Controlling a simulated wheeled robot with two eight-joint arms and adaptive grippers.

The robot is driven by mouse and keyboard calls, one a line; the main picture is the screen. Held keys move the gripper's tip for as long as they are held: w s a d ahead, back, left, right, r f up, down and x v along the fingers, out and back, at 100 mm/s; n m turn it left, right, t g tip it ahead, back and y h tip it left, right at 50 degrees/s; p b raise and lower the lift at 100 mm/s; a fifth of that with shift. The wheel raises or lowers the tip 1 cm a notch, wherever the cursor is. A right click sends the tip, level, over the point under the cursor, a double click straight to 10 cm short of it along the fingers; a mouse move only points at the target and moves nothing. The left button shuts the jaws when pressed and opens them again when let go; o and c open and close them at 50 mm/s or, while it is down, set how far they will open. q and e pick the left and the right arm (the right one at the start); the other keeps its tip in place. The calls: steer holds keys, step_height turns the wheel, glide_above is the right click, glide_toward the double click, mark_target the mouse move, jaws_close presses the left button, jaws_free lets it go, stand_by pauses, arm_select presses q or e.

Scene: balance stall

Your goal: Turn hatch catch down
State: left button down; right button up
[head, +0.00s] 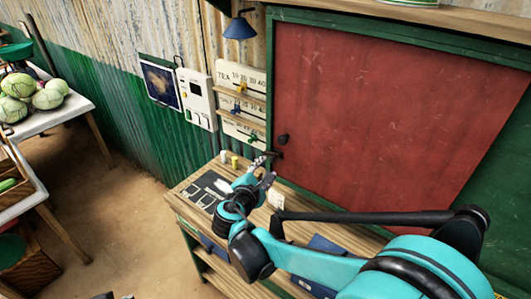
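The red hatch (390,110) fills a green frame on the wall at the right. A dark round knob (283,140) is at its lower left. A small dark catch (274,155) sits just below the knob, at the hatch's lower left edge; its exact angle is too small to tell. My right gripper (264,170) is just below and left of the catch, its fingertips apart. The tips are very close to the catch; I cannot tell whether they touch it.
A wooden counter (185,189) with a dark panel and small blocks runs below the hatch. Shelves (242,98) and a white wall box (197,98) are left of the hatch. A blue lamp (239,27) hangs above. A table with cabbages (18,86) stands far left. The floor between is clear.

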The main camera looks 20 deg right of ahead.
mark_target(272, 160)
steer(key=b+x, duration=0.1)
steer(key=x, duration=0.6)
steer(key=shift+b, duration=0.4)
steer(key=shift+w+d, duration=0.25)
